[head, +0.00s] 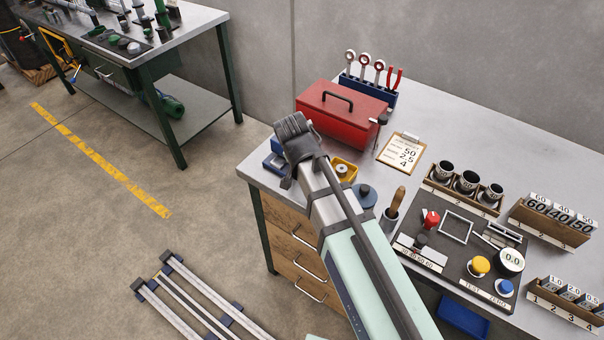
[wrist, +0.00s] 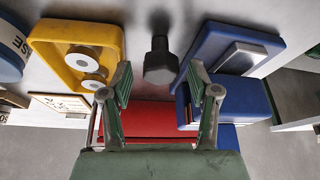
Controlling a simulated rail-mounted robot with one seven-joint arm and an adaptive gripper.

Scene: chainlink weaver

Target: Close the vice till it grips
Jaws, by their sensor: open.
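I cannot tell how wide any jaw gap is. A dark knob-like piece (wrist: 160,62) shows beyond and between the fingertips; I cannot tell whether it belongs to the vice. My gripper (wrist: 158,85) is open, with nothing visible between its fingers.
A yellow tray (head: 344,165) holding round pieces stands just right of my gripper. A red toolbox (head: 335,112) and a clipboard (head: 401,152) lie behind. Several cups, blocks and a dark panel (head: 455,262) crowd the bench's right side. Open floor lies left.

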